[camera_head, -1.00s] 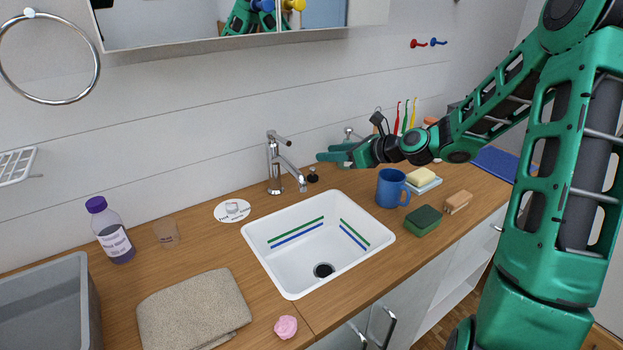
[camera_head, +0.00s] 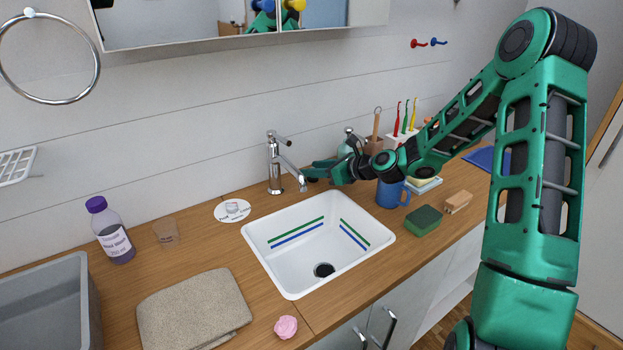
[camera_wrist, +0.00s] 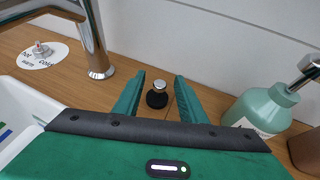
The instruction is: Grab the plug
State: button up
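The plug (camera_wrist: 157,95) is a small black stopper with a metal knob, standing upright on the wooden counter behind the sink, right of the faucet. In the wrist view it shows between the two green fingertips of my gripper (camera_wrist: 160,90). The gripper is open, with visible space on both sides of the plug; whether either finger touches it is not clear, but both look apart from it. In the head view my gripper (camera_head: 312,173) is beside the faucet at the sink's back right and hides the plug.
The metal faucet (camera_wrist: 98,45) rises close to the left of my gripper. A green soap bottle (camera_wrist: 262,108) stands close on the right. The white sink (camera_head: 300,275) lies in front, the wall behind. A blue mug (camera_head: 390,194) stands under my forearm.

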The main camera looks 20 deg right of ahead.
jog(key=shift+w+a+f, duration=0.2)
jog(key=shift+w+a, duration=0.1)
jog(key=shift+w, duration=0.05)
grip_shut()
